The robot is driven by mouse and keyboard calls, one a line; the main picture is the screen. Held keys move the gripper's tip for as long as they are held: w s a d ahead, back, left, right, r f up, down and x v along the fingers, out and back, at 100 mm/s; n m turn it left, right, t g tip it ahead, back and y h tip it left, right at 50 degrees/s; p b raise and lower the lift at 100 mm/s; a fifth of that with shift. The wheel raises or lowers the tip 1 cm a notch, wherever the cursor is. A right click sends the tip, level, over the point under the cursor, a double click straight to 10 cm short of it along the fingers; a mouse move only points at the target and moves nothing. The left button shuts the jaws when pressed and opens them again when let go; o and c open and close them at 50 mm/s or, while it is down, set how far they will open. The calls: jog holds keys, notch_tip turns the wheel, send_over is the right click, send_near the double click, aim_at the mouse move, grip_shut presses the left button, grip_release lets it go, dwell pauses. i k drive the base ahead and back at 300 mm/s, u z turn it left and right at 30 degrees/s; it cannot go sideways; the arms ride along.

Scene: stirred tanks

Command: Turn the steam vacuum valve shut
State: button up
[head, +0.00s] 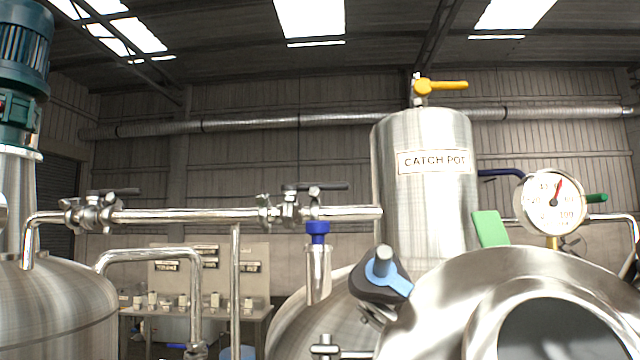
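No readable label marks the steam vacuum valve, so I cannot tell which valve it is. Two valves with black lever handles sit on the horizontal steel pipe, a left one (112,191) and a middle one (315,186); both levers lie roughly along the pipe. A valve with a yellow lever (440,86) stands on top of the steel catch pot (422,220), its lever pointing right. A dark blue lever (500,172) and a green lever (596,198) show beside the pressure gauge (551,202). My gripper is not in view.
A large steel vessel with a round opening (470,300) fills the lower right. A dark fitting with a blue part (380,280) and a green plate (490,229) stand by it. A tank (60,305) with a green motor (22,60) is at left. A bench (200,310) stands behind.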

aim_at(332, 186)
jog(key=k, duration=0.5)
jog(key=z, duration=0.7)
jog(key=i, duration=0.45)
jog(key=u, duration=1.3)
jog(key=i, duration=1)
jog(key=z, duration=0.05)
